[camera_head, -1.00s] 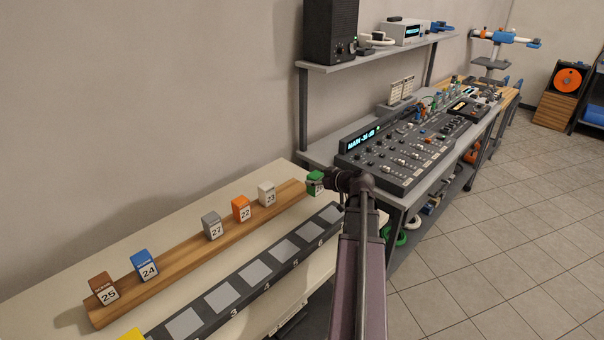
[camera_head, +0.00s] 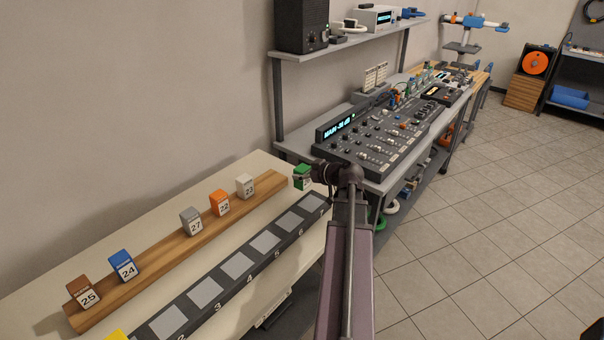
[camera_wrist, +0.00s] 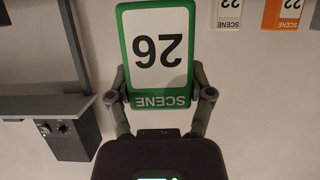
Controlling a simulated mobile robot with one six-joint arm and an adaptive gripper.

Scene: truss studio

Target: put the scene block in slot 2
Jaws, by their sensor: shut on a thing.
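My gripper (camera_head: 318,172) is shut on a green scene block (camera_head: 302,178) with a white label. In the wrist view the block (camera_wrist: 160,55) reads SCENE 26, upside down, between the two fingers. It is held beyond the far right end of the wooden rack. The dark slot strip (camera_head: 192,305) lies in front of the rack, with pale square slots and numbers along its front edge. Slot 2 (camera_head: 168,321) is empty, near the lower left. The slots from 3 to 6 also look empty. A yellow block (camera_head: 117,336) is cut off at the bottom edge, left of slot 2.
The wooden rack (camera_head: 160,263) holds blocks 25 (camera_head: 84,293), 24 (camera_head: 124,266), 27 (camera_head: 191,221), 22 (camera_head: 219,203) and 23 (camera_head: 245,187). A mixing console (camera_head: 370,140) stands on the bench beyond the gripper. Tiled floor (camera_head: 480,220) is open at right.

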